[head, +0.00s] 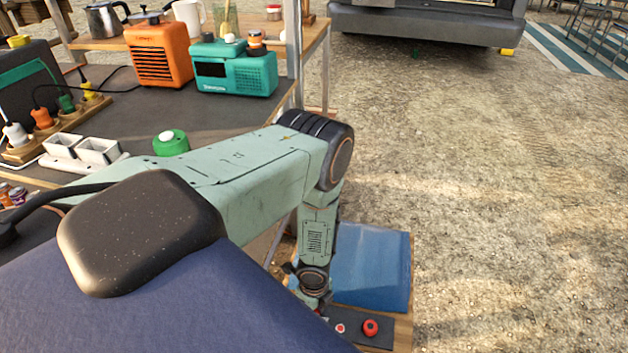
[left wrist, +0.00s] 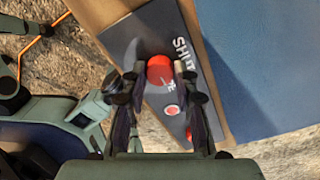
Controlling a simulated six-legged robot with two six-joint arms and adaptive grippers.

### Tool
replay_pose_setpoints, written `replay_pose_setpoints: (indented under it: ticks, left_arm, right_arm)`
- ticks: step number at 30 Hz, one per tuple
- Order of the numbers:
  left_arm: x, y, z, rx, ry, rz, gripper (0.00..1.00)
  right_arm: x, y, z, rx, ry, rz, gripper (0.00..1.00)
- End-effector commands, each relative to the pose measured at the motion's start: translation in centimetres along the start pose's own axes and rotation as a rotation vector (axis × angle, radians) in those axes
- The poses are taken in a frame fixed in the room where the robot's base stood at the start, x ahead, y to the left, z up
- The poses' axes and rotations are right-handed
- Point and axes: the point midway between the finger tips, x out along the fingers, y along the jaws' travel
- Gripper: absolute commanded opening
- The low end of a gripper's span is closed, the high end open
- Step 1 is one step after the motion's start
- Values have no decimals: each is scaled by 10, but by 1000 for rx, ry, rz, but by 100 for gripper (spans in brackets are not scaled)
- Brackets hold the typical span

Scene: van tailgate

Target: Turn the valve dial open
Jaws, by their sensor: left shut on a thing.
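The valve dial (left wrist: 160,70) is a round red knob on a dark panel (left wrist: 148,35), with the word SHUT printed to its right in the left wrist view. My left gripper (left wrist: 158,82) is shut on the dial, one finger on each side of it. Only part of a pale mark shows near the dial, so its exact setting is unclear. In the head view my left gripper (head: 313,284) points down at the left part of the panel (head: 372,345), and the dial is hidden. My right gripper is not in view.
A blue surface (head: 372,265) adjoins the panel. A table (head: 215,115) holds an orange box and a teal radio. Gravel lies open at right.

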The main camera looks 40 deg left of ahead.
Motion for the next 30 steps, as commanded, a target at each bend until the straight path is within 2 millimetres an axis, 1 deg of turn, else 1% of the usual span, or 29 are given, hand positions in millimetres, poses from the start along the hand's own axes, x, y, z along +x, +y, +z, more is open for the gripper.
replay_pose_setpoints:
  ticks: [14, 15, 22, 23, 30]
  left_arm:
    - [0, 0, 0, 15, 0, 0, 0]
    - [0, 0, 0, 15, 0, 0, 31]
    - [0, 0, 0, 14, 0, 0, 51]
    - [0, 0, 0, 14, 0, 0, 52]
    - [0, 0, 0, 13, 0, 0, 52]
  right_arm:
    - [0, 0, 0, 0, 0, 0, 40]
    - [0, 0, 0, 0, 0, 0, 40]
    - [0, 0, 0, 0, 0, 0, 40]
    - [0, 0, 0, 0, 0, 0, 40]
    - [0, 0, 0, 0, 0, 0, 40]
